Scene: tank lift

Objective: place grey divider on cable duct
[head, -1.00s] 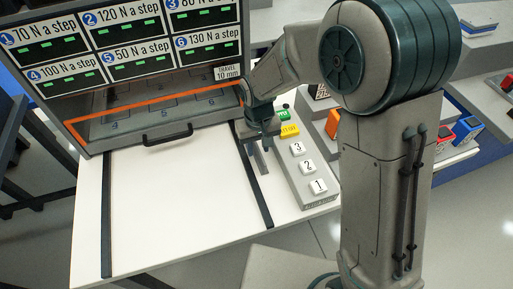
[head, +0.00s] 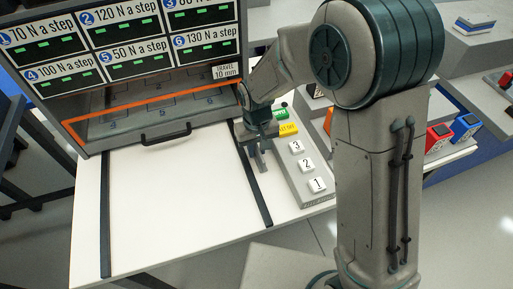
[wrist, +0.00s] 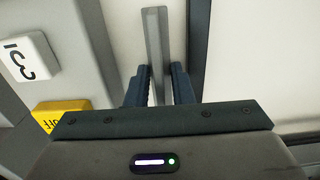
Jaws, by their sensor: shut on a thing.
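My gripper (wrist: 159,85) points down over the right side of the white worktop and is shut on the grey divider (wrist: 155,35), a narrow flat bar. In the head view my gripper (head: 262,148) holds it between the right dark strip and the button panel, partly hidden by the fingers. The right dark strip (head: 258,195), which may be the cable duct, runs along the worktop. In the wrist view this strip (wrist: 191,25) lies just right of the divider. I cannot tell whether the divider touches the surface.
A button panel (head: 305,172) with white numbered keys and green and yellow buttons stands close on the right. A cabinet (head: 128,70) with step labels and an orange-edged front opening stands behind. A black handle (head: 166,137) is at its base. The worktop middle (head: 175,195) is clear.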

